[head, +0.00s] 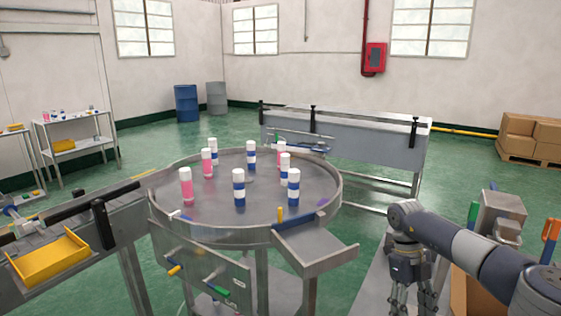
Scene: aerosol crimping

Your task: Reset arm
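My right arm comes in from the lower right, and its gripper (413,298) points down beside the round table's right side. Its finger linkages are spread apart, but the fingertips run to the bottom edge of the picture, so I cannot tell whether they are open or shut. I see nothing held in it. My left gripper is not in view. A round steel table (215,229) carries several upright cans, some blue and white (239,188), some pink and white (186,187). My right gripper is apart from the cans and the table.
A conveyor with a yellow tray (48,260) joins the table at the left. A steel chute (312,247) sticks out at its front right. A long steel bench (350,140) stands behind. Cartons on a pallet (530,135) are at far right. Green floor is free between bench and cartons.

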